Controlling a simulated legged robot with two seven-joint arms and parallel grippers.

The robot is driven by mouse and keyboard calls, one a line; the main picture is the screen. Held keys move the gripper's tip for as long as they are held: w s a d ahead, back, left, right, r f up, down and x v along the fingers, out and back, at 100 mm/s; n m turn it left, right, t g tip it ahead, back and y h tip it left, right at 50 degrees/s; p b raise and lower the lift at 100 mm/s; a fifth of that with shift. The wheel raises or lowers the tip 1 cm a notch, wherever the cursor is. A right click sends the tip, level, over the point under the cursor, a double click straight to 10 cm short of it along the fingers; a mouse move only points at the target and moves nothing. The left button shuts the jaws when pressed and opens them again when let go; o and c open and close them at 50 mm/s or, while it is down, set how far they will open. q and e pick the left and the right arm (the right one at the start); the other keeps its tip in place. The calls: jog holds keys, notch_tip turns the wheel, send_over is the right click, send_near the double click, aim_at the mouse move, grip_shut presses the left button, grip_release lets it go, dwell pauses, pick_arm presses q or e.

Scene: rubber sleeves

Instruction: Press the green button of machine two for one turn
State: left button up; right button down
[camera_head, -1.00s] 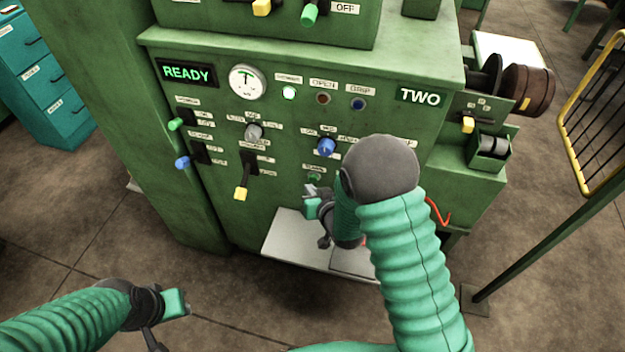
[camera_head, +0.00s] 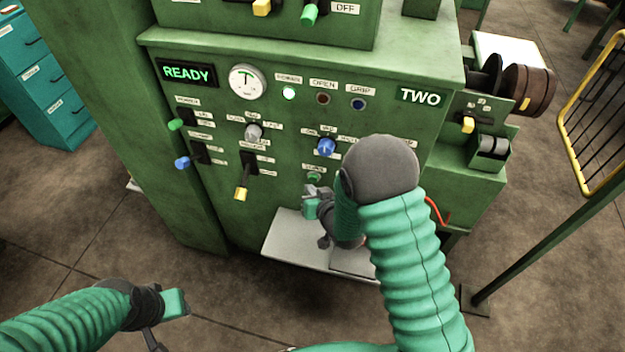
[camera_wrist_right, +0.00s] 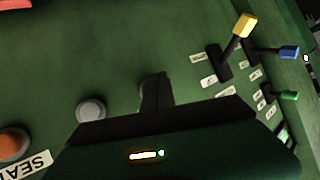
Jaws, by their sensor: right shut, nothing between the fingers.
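Machine two (camera_head: 225,140) is a green cabinet with a "TWO" plate (camera_head: 420,97) and a lit "READY" display (camera_head: 187,73). A small green button (camera_head: 314,176) sits low on its panel, below a blue knob (camera_head: 326,147). My right gripper (camera_head: 316,190) is shut and empty, just below that button in the head view; whether it touches the panel is unclear. In the right wrist view, its dark fingers (camera_wrist_right: 157,90) point at the panel and overlap a pale round rim. My left gripper (camera_head: 180,302) is low at the left, away from the machine; its jaws are not clear.
A yellow-tipped lever (camera_head: 241,192) and blue and green side levers stand left on the panel. A grey plate (camera_head: 290,240) juts out below. The wrist view shows a grey round part (camera_wrist_right: 90,112) and an orange one (camera_wrist_right: 12,143). A yellow rack (camera_head: 575,120) stands right.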

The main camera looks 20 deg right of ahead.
dwell(0.7)
jog(key=shift+w+d, duration=0.2)
jog(key=shift+w, duration=0.1)
